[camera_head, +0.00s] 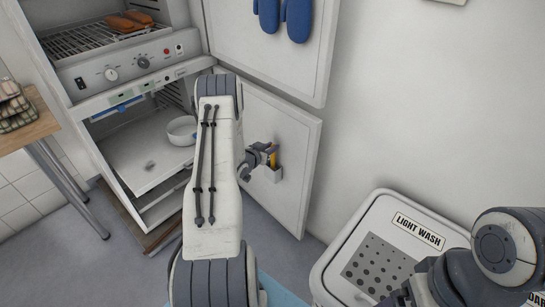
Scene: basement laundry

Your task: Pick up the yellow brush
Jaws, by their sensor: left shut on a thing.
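The yellow brush (273,159) shows as a small yellow strip at the open lower cabinet door, just above a small pale holder (271,174) on that door. My left gripper (269,151) is at the brush and shut on it. Most of the brush is hidden by the gripper and the holder, so I cannot tell whether it is still inside the holder. My right arm comes in at the lower right, but its gripper fingers do not show.
The open lower door (292,135) stands right of a cabinet with a white bowl (182,131) inside. Blue mitts (285,17) hang on the upper door. A "LIGHT WASH" hamper (350,243) stands at the lower right. A wooden table (32,128) is at the left.

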